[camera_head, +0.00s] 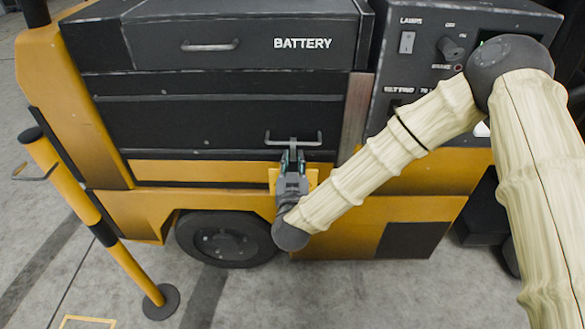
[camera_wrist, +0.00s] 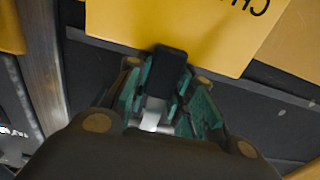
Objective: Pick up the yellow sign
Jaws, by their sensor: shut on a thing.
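The yellow sign (camera_wrist: 180,25) fills the top of the wrist view, with black lettering upside down and partly cut off. In the head view the sign (camera_head: 313,179) shows as small yellow edges beside my gripper, under a grey drawer handle (camera_head: 303,141), with most of it hidden. My gripper (camera_head: 291,152) is against the front of the cart, just below that handle. In the wrist view its green-padded fingers (camera_wrist: 165,90) are closed around a black block that overlaps the sign's edge. The exact contact is partly hidden.
The black and yellow battery cart (camera_head: 215,110) stands close in front of my gripper. A control panel (camera_head: 440,50) is at the right. A yellow and black post (camera_head: 95,215) stands on the floor at the left. The floor in front is clear.

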